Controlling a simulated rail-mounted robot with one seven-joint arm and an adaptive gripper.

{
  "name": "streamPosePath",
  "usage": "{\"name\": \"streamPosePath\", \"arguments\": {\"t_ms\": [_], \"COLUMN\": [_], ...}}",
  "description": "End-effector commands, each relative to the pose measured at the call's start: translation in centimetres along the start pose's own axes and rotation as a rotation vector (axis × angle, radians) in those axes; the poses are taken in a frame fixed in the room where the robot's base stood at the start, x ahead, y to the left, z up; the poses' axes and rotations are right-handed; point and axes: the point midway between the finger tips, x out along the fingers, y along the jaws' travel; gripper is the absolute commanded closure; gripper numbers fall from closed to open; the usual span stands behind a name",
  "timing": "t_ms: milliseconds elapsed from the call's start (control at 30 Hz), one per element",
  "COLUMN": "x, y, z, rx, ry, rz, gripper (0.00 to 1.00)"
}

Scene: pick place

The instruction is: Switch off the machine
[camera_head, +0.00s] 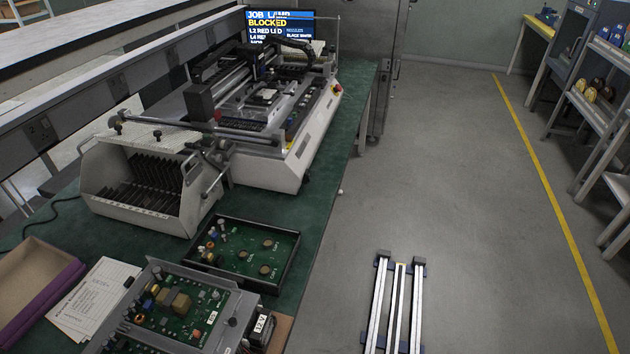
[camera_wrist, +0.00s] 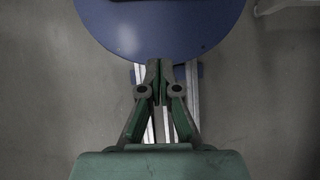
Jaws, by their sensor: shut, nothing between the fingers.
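The machine (camera_head: 275,110) is a grey-white bench unit with a gantry and dark bed. It stands at the back of the green-topped bench. My gripper (camera_wrist: 160,66) shows only in the wrist view, pointing up the picture over the floor. Its fingers are together and empty. The machine is not in the wrist view, so my gripper is away from it. My gripper is not visible in the head view.
A screen (camera_head: 280,27) behind the machine reads "BLOCKED". A feeder box (camera_head: 150,190), a black tray (camera_head: 290,262) with a circuit board, and an open metal chassis (camera_head: 175,310) crowd the bench (camera_head: 322,190). Floor right of it is mostly clear. A blue disc (camera_wrist: 160,25) lies beyond my fingers.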

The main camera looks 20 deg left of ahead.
Motion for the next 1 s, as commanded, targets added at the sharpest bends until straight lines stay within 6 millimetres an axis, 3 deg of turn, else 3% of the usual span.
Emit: {"name": "streamPosePath", "arguments": {"t_ms": [233, 467, 767, 1000], "x": [-3.0, -8.2, -17.8, -28.1], "y": [-1.1, -4.5, -10.9, -17.0], "z": [-8.1, -16.5, -26.0, -31.6], "rx": [-0.015, -0.017, -0.041, -0.093], "ry": [0.118, 0.233, 0.359, 0.44], "rz": [-0.011, -0.114, -0.321, -0.525], "gripper": [1.0, 1.0, 1.0, 1.0]}}
